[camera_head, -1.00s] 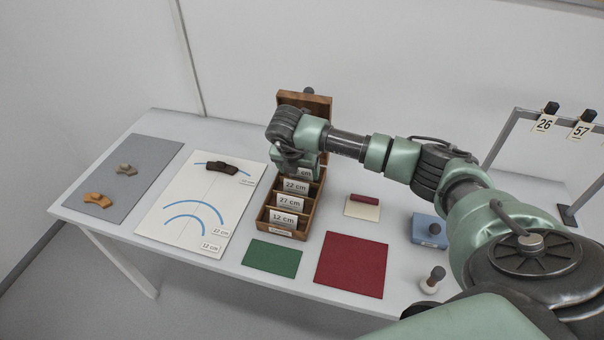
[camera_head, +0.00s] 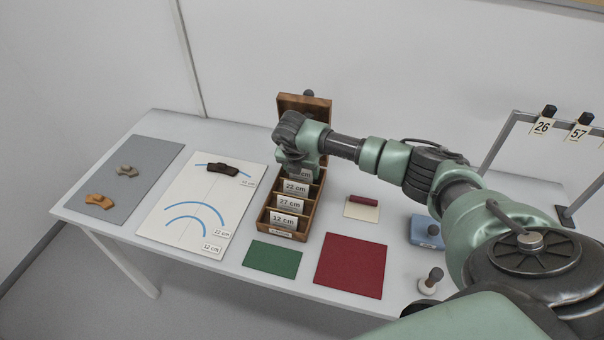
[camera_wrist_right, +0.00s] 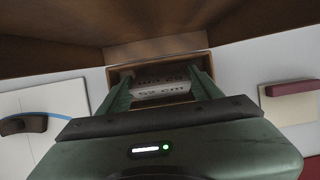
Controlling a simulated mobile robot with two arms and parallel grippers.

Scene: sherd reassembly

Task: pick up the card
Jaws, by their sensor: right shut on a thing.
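My right gripper (camera_head: 300,168) is over the back compartment of the wooden card box (camera_head: 309,214). It is shut on a white card (camera_wrist_right: 161,89). In the right wrist view the card lies between the two fingers, its print partly blurred, with a number ending in "2 cm". In the head view only a strip of this card shows under the gripper. I cannot tell whether its lower edge is clear of the box. Cards reading 22 cm (camera_head: 296,187), 27 cm (camera_head: 289,204) and 12 cm (camera_head: 286,220) stand in front of it. My left gripper is not in view.
The box's raised lid (camera_head: 317,106) stands behind the gripper. A white sheet with blue arcs (camera_head: 165,195) and a dark sherd (camera_head: 223,168) lie left. Green (camera_head: 272,259) and red (camera_head: 350,265) mats lie in front. A blue block (camera_head: 424,228) is right.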

